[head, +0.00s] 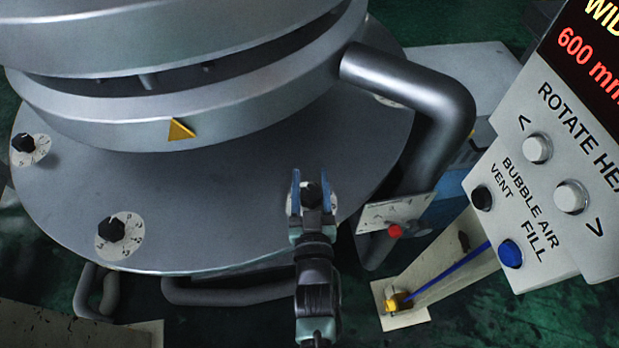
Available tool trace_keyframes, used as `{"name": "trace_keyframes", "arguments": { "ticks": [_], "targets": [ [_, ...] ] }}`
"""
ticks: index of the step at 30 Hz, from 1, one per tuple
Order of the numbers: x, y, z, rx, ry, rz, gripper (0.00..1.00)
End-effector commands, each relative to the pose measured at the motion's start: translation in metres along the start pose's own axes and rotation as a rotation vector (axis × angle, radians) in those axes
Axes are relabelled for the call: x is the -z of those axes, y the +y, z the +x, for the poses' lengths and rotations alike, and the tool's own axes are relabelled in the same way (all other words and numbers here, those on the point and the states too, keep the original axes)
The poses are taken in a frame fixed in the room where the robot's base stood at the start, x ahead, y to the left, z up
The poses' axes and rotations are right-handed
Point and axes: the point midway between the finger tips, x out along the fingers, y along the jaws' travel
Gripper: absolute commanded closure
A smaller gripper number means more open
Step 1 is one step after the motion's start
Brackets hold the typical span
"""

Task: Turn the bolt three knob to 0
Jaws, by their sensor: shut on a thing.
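My gripper (311,191) is over the right-hand front knob on the round grey plate (215,200). Its blue fingers stand on both sides of this black knob (312,196) and are shut on it. A pale numbered dial shows in part around the knob; its marks are mostly hidden by the gripper. Two more black knobs on pale dials show: one (112,230) at the front left, and one (23,142) at the far left. I cannot tell from the picture which one is bolt three or what the gripped knob reads.
A large grey ring with a yellow triangle (181,130) rises behind the knobs. A thick bent pipe (425,85) stands right of the gripper. A control panel (545,150) with buttons fills the right side. A red knob (395,231) sits on a small plate. The plate between dials is clear.

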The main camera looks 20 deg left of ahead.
Motion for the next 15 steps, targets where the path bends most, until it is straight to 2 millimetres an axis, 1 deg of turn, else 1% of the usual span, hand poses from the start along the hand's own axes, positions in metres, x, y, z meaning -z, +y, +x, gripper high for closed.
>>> {"name": "trace_keyframes", "arguments": {
  "ticks": [15],
  "targets": [
    [-0.0003, 0.0015, -0.0003, -0.037, -0.001, -0.003, 1.00]
  ]
}}
